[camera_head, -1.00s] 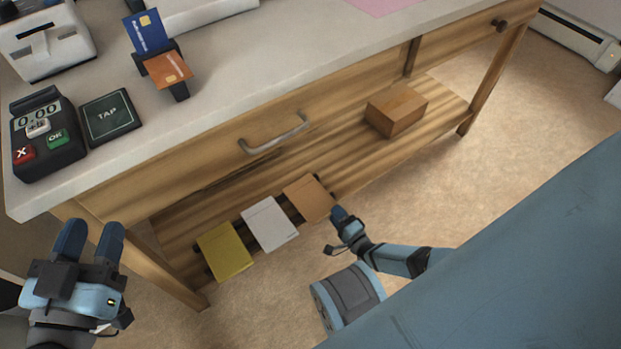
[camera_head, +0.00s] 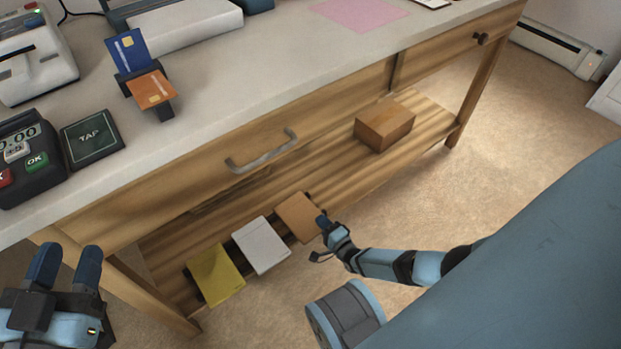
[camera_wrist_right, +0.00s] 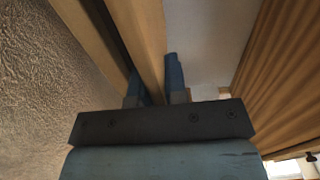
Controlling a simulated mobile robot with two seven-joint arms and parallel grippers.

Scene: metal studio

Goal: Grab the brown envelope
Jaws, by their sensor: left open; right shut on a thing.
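The brown envelope (camera_head: 298,216) is on the low wooden shelf under the counter, at the right end of a row of envelopes. My right gripper (camera_head: 322,221) is at its right edge and shut on it. In the right wrist view, a tan strip that looks like the envelope (camera_wrist_right: 140,35) runs between the fingers of the right gripper (camera_wrist_right: 153,83). The envelope's far side and lower edge are partly hidden. My left gripper (camera_head: 66,268) is open and empty at the lower left, apart from the counter.
A white envelope (camera_head: 261,246) and a yellow envelope (camera_head: 215,274) sit beside the brown one. A wooden box (camera_head: 384,125) stands on the shelf (camera_head: 335,160). The counter's drawer front (camera_head: 190,185) overhangs. Open carpet (camera_head: 540,130) lies to the right.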

